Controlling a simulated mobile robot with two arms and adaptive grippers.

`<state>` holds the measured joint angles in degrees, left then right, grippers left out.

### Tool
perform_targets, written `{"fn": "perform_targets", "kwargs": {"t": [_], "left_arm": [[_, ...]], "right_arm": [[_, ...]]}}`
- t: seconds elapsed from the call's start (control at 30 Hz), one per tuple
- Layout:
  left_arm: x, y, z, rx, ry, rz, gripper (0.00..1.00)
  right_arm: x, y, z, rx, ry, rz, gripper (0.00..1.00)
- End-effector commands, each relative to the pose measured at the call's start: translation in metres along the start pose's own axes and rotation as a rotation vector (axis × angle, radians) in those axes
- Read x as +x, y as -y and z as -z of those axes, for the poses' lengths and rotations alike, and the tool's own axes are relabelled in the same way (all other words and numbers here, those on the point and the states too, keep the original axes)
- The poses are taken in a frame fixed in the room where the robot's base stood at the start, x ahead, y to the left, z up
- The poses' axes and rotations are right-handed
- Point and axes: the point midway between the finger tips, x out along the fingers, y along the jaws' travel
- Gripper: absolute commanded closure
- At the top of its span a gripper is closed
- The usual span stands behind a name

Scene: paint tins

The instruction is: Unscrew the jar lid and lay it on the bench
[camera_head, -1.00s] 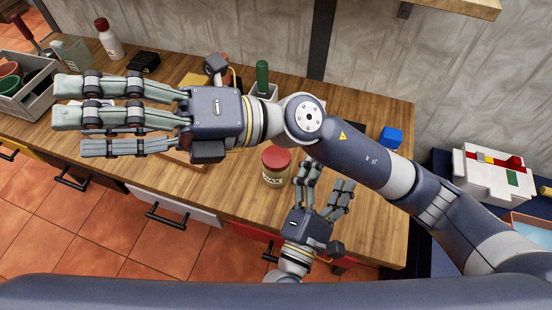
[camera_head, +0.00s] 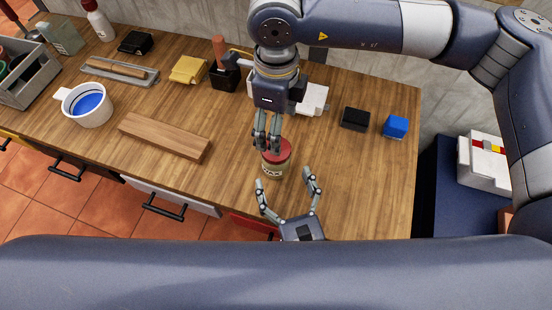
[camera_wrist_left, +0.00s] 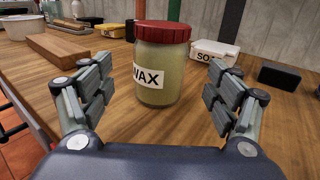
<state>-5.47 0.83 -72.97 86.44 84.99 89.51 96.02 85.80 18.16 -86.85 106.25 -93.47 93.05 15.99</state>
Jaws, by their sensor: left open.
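The jar, labelled WAX (camera_head: 273,172), stands upright on the wooden bench with its red lid (camera_head: 281,148) on. The left wrist view shows the jar (camera_wrist_left: 158,75) straight ahead and its lid (camera_wrist_left: 162,32) seated on top. My left gripper (camera_head: 287,183) is open and empty, on the near side of the jar, with its fingers spread apart and not touching it. My right gripper (camera_head: 267,138) points down and overlaps the lid's far left edge in the head view. No right fingers show in the left wrist view, so it seems above the lid. Its fingers look close together; contact is unclear.
A wooden block (camera_head: 165,137), a white mug with blue inside (camera_head: 88,105) and a yellow item (camera_head: 189,70) are to the left. A white box (camera_head: 314,98), a black block (camera_head: 355,118) and a blue block (camera_head: 396,126) are to the right. Bench right of the jar is clear.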

Motion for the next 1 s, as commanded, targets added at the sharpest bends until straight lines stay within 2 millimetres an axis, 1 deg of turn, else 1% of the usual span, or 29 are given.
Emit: {"fn": "perform_targets", "kwargs": {"t": [0.03, 0.1, 0.2, 0.33, 0.5, 0.8, 0.83, 0.87, 0.9, 0.97, 1.0], "left_arm": [[0.012, 0.0, -0.001, 0.0, 0.005, 0.0, 0.18], [0.025, 0.0, -0.001, 0.001, 0.005, 0.0, 0.18], [0.042, 0.0, -0.001, 0.002, 0.005, 0.0, 0.18], [0.059, 0.0, -0.001, 0.002, 0.003, 0.001, 0.18], [0.07, 0.0, -0.001, 0.002, 0.001, 0.002, 0.18], [0.072, 0.0, 0.0, 0.002, 0.0, 0.001, 0.18], [0.072, 0.0, 0.0, 0.002, 0.0, 0.001, 0.23], [0.072, 0.0, 0.0, 0.002, 0.0, 0.001, 0.3], [0.072, 0.0, 0.0, 0.002, 0.0, 0.001, 0.39], [0.072, 0.0, 0.0, 0.002, 0.0, 0.001, 0.52], [0.072, 0.0, 0.0, 0.002, 0.0, 0.001, 0.61]], "right_arm": [[0.0, 0.0, 0.0, -0.001, 0.001, -0.001, 0.27], [0.0, -0.001, 0.0, -0.001, 0.001, -0.002, 0.27], [0.0, -0.001, 0.0, -0.001, 0.002, -0.002, 0.27], [0.0, -0.001, -0.001, -0.002, 0.002, -0.003, 0.27], [0.0, -0.001, -0.001, -0.002, 0.002, -0.003, 0.27], [0.0, -0.001, -0.001, -0.002, 0.002, -0.003, 0.27], [0.0, -0.001, -0.001, -0.002, 0.002, -0.003, 0.27], [0.0, -0.001, -0.001, -0.002, 0.002, -0.003, 0.27], [0.0, -0.001, -0.001, -0.002, 0.002, -0.003, 0.27], [0.0, -0.001, -0.001, -0.002, 0.002, -0.003, 0.27], [0.0, -0.001, -0.001, -0.002, 0.002, -0.003, 0.27]]}}
